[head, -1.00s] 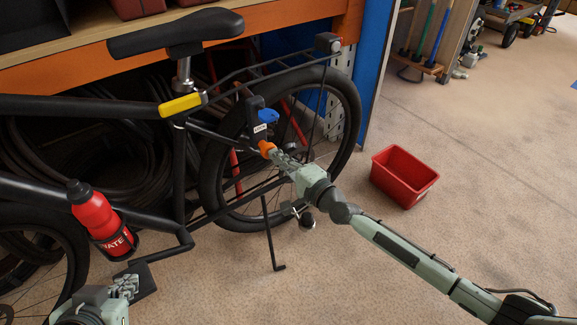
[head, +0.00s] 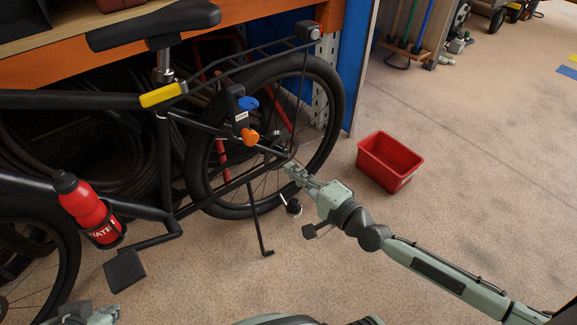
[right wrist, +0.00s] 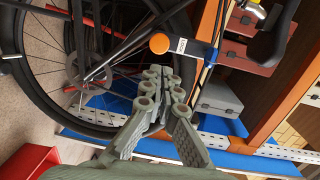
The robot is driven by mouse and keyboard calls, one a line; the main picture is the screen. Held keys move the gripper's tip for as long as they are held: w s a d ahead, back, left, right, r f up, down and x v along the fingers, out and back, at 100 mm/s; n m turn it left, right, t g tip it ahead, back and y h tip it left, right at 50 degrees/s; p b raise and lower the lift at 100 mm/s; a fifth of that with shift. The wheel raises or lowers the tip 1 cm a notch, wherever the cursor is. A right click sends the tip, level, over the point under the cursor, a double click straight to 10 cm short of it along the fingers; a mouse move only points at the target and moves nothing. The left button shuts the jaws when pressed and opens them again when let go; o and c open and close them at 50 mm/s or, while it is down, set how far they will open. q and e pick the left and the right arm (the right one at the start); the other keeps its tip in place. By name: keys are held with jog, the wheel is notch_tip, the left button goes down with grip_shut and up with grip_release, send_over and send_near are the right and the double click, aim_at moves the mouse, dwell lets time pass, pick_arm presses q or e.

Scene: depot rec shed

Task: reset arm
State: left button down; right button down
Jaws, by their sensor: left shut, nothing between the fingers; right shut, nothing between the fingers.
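My right gripper (head: 296,171) is shut and empty. It hangs in front of the bicycle's rear wheel (head: 333,140), below and to the right of a black lock-like device with a blue part (head: 247,104) and an orange knob (head: 249,137). In the right wrist view the shut fingers (right wrist: 158,82) show below the orange knob (right wrist: 159,44), with a clear gap between them. My left gripper (head: 92,316) is only partly in view at the bottom left edge, below the bicycle's pedal (head: 124,270), and is shut. I see nothing held in it.
The black bicycle stands on its kickstand (head: 261,225) by an orange-edged shelf (head: 262,15). A red bottle (head: 87,208) sits on its frame. A red bin (head: 389,162) stands on the floor to the right.

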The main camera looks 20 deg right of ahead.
dwell(0.4)
